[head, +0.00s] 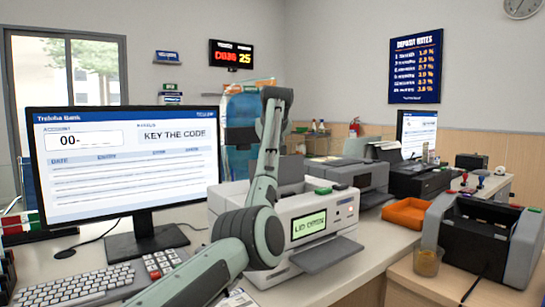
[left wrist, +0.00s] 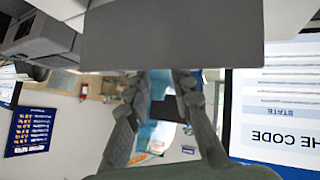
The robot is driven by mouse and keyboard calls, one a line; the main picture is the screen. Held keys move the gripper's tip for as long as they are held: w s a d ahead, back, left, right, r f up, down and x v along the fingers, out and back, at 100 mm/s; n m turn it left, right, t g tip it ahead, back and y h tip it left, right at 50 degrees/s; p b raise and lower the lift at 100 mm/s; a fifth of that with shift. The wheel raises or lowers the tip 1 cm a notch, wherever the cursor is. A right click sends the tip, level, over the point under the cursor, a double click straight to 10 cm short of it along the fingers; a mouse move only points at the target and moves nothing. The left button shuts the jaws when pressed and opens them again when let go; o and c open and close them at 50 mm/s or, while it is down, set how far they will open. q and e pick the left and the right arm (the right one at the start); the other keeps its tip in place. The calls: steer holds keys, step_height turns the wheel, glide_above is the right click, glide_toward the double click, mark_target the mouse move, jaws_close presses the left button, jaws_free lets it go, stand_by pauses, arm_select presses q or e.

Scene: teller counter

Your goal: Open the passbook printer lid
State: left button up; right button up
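The passbook printer (head: 322,210) is a pale box on the counter with a green-lit display that appears to read "LID OPEN". A dark grey panel, seemingly its lid (head: 291,169), stands raised at the back of the printer, partly hidden by my left arm. In the left wrist view a flat grey panel (left wrist: 175,35), likely the same lid, lies just beyond my left gripper (left wrist: 160,78). The two fingers are apart with nothing between them; contact with the panel cannot be told. My right gripper is not in view.
A monitor (head: 125,165) and keyboard (head: 75,285) stand left of the printer. An orange tray (head: 408,213), a dark grey machine (head: 480,235) and a small amber cup (head: 428,262) are to the right. Another grey printer (head: 345,175) stands behind.

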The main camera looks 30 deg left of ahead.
arm_select(q)
steer(key=shift+o, duration=1.2)
steer(key=shift+s, duration=0.1)
steer(key=shift+d+f, duration=0.15)
steer(key=v, duration=1.2)
